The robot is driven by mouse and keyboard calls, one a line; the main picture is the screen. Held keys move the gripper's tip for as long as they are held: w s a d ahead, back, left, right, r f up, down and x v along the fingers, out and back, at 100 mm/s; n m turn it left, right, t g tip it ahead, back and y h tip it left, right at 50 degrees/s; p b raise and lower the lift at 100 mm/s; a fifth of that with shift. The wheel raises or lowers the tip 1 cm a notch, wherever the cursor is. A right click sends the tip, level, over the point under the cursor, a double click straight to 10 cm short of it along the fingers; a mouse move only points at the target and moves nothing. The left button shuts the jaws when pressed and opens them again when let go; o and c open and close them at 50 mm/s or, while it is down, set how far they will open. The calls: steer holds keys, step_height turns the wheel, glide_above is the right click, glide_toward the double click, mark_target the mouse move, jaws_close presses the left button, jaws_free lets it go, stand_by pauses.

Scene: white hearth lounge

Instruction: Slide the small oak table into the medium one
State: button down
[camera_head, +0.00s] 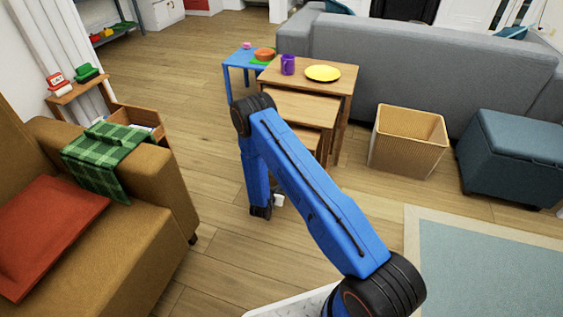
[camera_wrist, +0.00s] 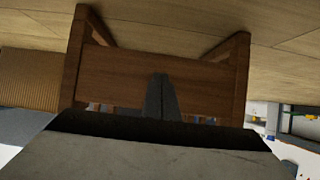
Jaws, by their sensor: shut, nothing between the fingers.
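The small oak table (camera_head: 312,137) is the lowest of a nest of wooden tables in the head view, mostly hidden behind my arm. The medium oak table (camera_head: 300,108) stands over it and sticks out from under the large table (camera_head: 345,88). In the wrist view, the picture is upside down and a wooden table with a brown panel (camera_wrist: 112,72) and two legs fills the middle; it appears to be the small one. My gripper (camera_wrist: 160,78) is shut and empty in front of that panel. I cannot tell whether it touches.
A purple mug (camera_head: 288,65) and a yellow plate (camera_head: 323,73) stand on the large table. A blue table (camera_head: 238,66) is beside it at the left. A wicker basket (camera_head: 408,142) and a teal ottoman (camera_head: 512,155) are at the right. A brown armchair (camera_head: 150,225) is left. Floor between is clear.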

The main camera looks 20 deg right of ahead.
steer(key=shift+w+d, duration=0.45)
steer(key=shift+w, duration=0.15)
steer(key=shift+w+d, duration=0.75)
steer(key=shift+w, duration=0.3)
steer(key=shift+w+d, duration=0.75)
steer(key=shift+w, duration=0.25)
steer(key=shift+w+d, duration=0.1)
steer(key=shift+w+d, duration=0.7)
steer(key=shift+w, duration=0.25)
steer(key=shift+w+d, duration=0.65)
steer(key=shift+w, duration=0.3)
steer(key=shift+w+d, duration=0.1)
steer(key=shift+w, duration=0.05)
steer(key=v, duration=0.6)
